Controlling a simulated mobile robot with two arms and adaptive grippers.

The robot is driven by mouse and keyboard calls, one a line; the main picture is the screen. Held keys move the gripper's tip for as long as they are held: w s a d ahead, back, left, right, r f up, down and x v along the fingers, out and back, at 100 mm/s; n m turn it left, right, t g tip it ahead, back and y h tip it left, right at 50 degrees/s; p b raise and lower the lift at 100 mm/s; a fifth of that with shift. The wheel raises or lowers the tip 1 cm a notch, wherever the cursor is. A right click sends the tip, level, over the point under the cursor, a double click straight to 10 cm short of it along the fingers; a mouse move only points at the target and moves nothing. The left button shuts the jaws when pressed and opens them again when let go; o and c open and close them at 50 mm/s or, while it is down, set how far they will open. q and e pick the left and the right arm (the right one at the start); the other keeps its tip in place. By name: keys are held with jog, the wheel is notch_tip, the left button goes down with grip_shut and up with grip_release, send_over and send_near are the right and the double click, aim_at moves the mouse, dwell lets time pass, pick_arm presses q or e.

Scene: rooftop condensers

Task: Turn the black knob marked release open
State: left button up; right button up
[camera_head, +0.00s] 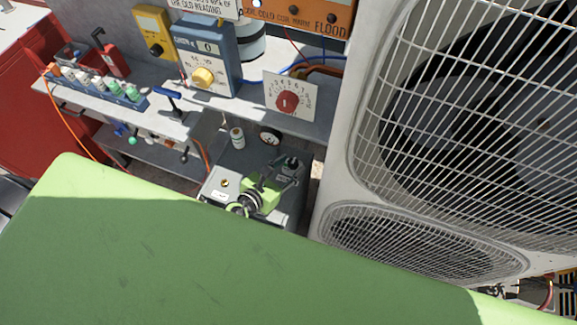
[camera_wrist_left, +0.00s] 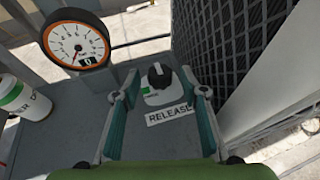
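The black knob (camera_wrist_left: 159,76) sits on a pale base with a small green mark, beside a white label reading RELEASE (camera_wrist_left: 170,115) in the left wrist view. My left gripper (camera_wrist_left: 160,88) is open, its teal-padded fingers apart on either side of the knob's line. The knob shows between the fingertips, and I see no finger touching it. In the head view my left gripper (camera_head: 285,174) is low in the middle, over the grey box near the knob (camera_head: 291,161). It is small there and partly blocks the knob's base. My right gripper is not in view.
A round gauge with an orange rim (camera_wrist_left: 76,46) and a white canister (camera_wrist_left: 22,112) stand left of the knob. A large condenser unit (camera_head: 340,180) with fan grilles rises close on the right. A shelf (camera_head: 180,125) with bottles and meters lies behind left.

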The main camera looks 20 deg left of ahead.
pick_arm(q)
jog(key=c, duration=1.1)
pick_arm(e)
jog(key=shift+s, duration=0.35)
pick_arm(q)
jog(key=shift+s+d+r+n+y+p, duration=0.1)
jog(key=shift+s+d+n+y+p, duration=0.05)
jog(key=shift+n+y+p, duration=0.5)
jog(key=shift+d+n+y+p, duration=0.2)
jog(key=shift+n+y+p, duration=0.25)
jog(key=shift+n+y, duration=0.25)
jog(key=shift+d+n+y, duration=0.2)
jog(key=shift+n+y, duration=0.75)
jog(key=shift+y, duration=0.3)
jog(key=shift+d+n+y, duration=0.1)
jog(key=shift+n+y, duration=0.7)
jog(key=shift+y, duration=0.2)
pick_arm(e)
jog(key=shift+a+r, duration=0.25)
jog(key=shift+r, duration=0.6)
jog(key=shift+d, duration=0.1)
